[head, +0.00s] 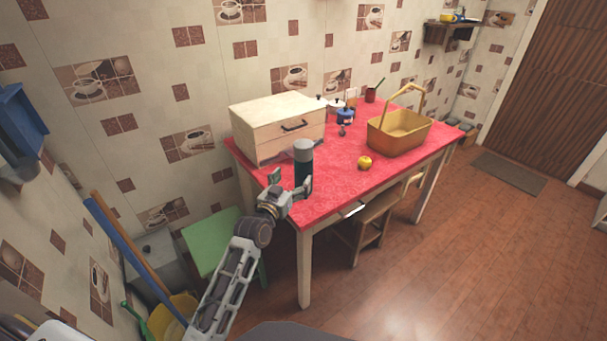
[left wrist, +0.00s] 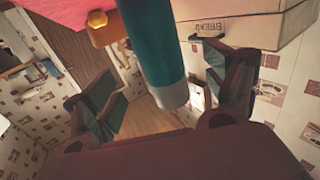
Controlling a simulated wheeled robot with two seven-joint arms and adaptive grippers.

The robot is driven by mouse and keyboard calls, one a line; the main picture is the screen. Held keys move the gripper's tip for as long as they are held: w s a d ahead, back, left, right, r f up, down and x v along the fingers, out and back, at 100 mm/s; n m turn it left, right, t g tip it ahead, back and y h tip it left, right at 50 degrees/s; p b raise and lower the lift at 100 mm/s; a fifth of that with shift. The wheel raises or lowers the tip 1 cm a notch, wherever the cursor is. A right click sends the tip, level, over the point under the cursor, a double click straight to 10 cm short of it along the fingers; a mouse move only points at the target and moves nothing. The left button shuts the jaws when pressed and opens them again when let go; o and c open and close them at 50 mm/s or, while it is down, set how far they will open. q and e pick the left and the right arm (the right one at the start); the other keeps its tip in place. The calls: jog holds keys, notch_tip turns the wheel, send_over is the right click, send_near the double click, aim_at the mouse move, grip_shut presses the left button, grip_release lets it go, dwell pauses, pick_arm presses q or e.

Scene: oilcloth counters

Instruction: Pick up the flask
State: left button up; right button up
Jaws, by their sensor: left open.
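The flask (head: 303,165) is a dark teal cylinder with a grey cap, upright near the left front corner of the red-topped table (head: 340,177). My left gripper (head: 290,188) is open at the flask in the head view, with a finger to either side of it. My right gripper is in neither view.
A wooden bread box (head: 278,125) stands close behind the flask; it also shows in the left wrist view (left wrist: 240,22). A yellow apple (head: 365,162) and a yellow basket (head: 398,135) are to the right. A green stool (head: 212,240) stands left of the table.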

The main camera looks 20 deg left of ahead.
aim_at(299, 172)
pick_arm(q)
jog(key=shift+w+d, duration=0.1)
jog(key=shift+w, duration=1)
jog(key=shift+w+d, duration=0.1)
jog(key=shift+w, duration=0.55)
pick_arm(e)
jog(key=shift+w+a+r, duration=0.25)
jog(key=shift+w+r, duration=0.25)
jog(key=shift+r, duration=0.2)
pick_arm(q)
jog(key=shift+w, duration=0.1)
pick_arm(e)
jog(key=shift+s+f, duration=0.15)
pick_arm(q)
jog(key=shift+w, duration=0.2)
jog(key=shift+w+d+f+b, duration=0.1)
jog(key=shift+w+b, duration=0.15)
jog(key=shift+b, duration=0.05)
jog(key=shift+w+d+f, duration=0.1)
jog(key=shift+w+d, duration=0.05)
jog(key=shift+w, duration=0.9)
jog(key=shift+w+d+b, duration=0.1)
jog(key=shift+w+b, duration=0.25)
jog(key=shift+w, duration=0.55)
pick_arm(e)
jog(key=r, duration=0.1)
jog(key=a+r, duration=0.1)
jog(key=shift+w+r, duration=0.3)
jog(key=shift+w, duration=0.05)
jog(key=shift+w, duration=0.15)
